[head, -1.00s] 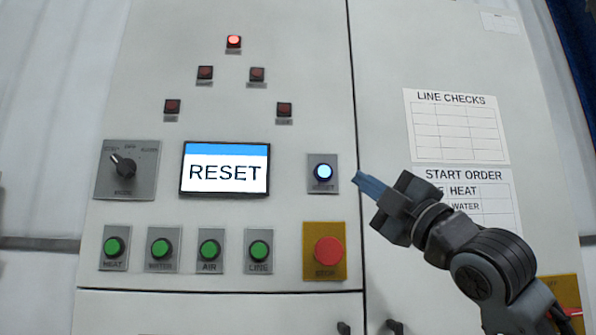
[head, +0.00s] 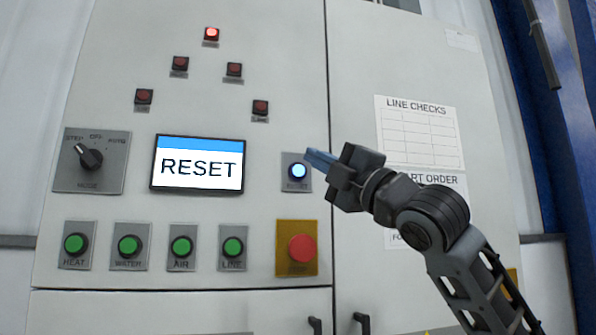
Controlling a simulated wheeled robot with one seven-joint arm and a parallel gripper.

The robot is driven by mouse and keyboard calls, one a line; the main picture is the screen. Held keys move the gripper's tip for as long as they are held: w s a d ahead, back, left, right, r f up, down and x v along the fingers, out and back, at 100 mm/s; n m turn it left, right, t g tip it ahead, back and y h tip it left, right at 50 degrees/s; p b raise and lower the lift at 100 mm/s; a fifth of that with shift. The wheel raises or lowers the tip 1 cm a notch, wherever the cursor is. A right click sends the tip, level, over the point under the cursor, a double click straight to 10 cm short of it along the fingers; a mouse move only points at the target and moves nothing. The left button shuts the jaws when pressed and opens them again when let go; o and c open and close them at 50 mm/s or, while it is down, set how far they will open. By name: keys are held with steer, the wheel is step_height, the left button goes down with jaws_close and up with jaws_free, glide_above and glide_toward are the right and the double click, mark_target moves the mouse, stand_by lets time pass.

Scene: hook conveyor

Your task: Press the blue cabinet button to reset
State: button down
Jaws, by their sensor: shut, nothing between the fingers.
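The blue button (head: 299,171) glows on a small grey plate on the cabinet front (head: 200,120), to the right of the screen. The screen (head: 199,164) reads RESET. My gripper (head: 310,153) is shut and empty, its blue fingertips pointing left toward the cabinet. In the picture the tips are just above and right of the button and overlap the upper right of its plate. I cannot tell how much depth lies between the tips and the cabinet.
A red button (head: 301,249) on a yellow plate sits below the blue one. Several green buttons (head: 181,247) line the row to its left. A mode knob (head: 90,156) is at far left. One top lamp (head: 211,34) is lit red. Cabinet handles (head: 361,323) show at the bottom.

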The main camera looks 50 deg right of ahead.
mark_target(305, 172)
steer(key=shift+w+d, duration=0.75)
steer(key=shift+w, duration=0.35)
steer(key=shift+w+d, duration=0.8)
steer(key=shift+w, duration=0.35)
steer(key=shift+w+d, duration=0.75)
steer(key=shift+w, duration=0.35)
steer(key=shift+w, duration=0.15)
steer(key=shift+w+d, duration=0.2)
steer(key=shift+w+d, duration=0.25)
steer(key=shift+w, duration=0.1)
steer(key=shift+s, duration=0.1)
stand_by(0.5)
steer(key=shift+s+a+b, duration=0.35)
steer(key=shift+s+a, duration=0.1)
steer(key=shift+s, duration=0.15)
steer(key=shift+s, duration=0.1)
steer(key=shift+s+a+b, duration=0.25)
steer(key=shift+s+a, duration=0.45)
steer(key=shift+s, duration=0.3)
steer(key=shift+s+a+b, duration=0.25)
steer(key=shift+s+a, duration=0.45)
steer(key=shift+s, duration=0.3)
steer(key=shift+f, duration=0.1)
